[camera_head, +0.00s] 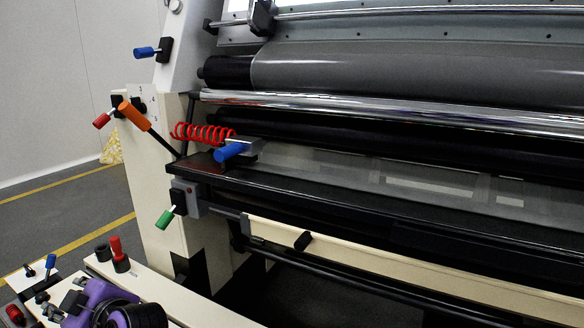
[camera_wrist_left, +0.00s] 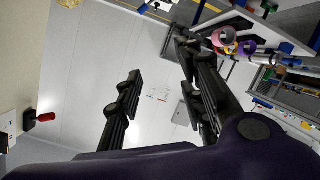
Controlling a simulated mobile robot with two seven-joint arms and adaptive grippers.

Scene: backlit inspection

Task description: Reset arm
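My left gripper (camera_wrist_left: 158,62) shows in the left wrist view with its two black fingers well apart and nothing between them. A pale wall shows through the gap. In the head view, purple and black parts of my left arm are at the bottom left corner, low beside the machine's cream panel; the fingertips are hard to make out there. My right gripper is in neither view. No separate object of the task can be picked out.
A large printing machine with a grey roller (camera_head: 400,75) fills the head view's right. Its left end carries an orange handle (camera_head: 134,115), a blue handle (camera_head: 230,151), a green handle (camera_head: 165,219) and a red coiled cable (camera_head: 200,132). Open floor (camera_head: 60,215) lies left.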

